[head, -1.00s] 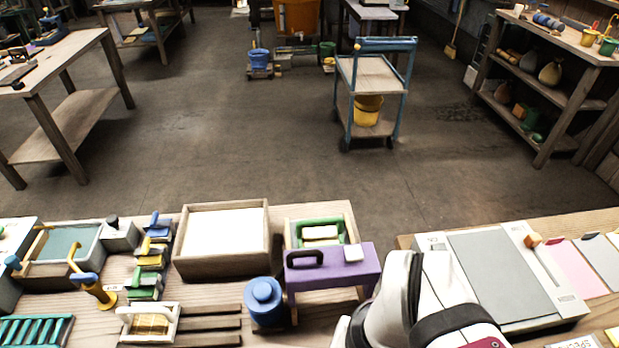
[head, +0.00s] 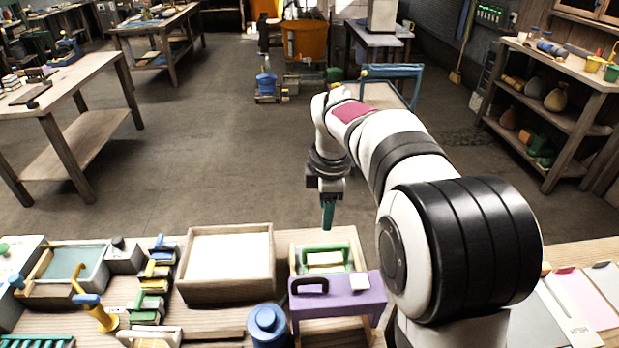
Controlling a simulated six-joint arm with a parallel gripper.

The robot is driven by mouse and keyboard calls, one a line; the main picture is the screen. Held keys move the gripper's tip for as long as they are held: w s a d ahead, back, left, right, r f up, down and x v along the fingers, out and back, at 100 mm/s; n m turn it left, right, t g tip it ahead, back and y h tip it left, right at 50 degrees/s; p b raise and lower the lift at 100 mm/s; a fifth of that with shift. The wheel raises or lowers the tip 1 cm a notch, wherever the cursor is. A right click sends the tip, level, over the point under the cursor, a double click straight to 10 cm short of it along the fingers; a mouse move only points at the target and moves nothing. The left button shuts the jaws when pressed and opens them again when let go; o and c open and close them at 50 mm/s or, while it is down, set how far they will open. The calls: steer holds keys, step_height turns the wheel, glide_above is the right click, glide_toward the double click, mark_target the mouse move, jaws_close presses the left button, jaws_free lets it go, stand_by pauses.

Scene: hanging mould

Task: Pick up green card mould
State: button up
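A green-framed piece (head: 325,249) with a cream face, likely the green card mould, sits in a light wooden holder just behind a purple block. No held object can be made out. Smaller green pieces (head: 150,305) stand in the row at the left.
The purple block (head: 335,300) with a black handle stands directly in front of the green piece. A blue round container (head: 267,325) is at its front left. A wooden tray (head: 226,290) with a white sheet lies to the left. My arm covers much of the right bench.

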mark_target(325, 246)
steer(key=shift+n, duration=0.3)
steer(key=w+f, duration=0.1)
steer(key=f, duration=0.4)
steer(key=w+f, duration=0.1)
steer(key=f, duration=0.4)
steer(key=w+f, duration=0.1)
steer(key=f, duration=0.4)
steer(key=shift+d+f, duration=0.3)
jaws_close()
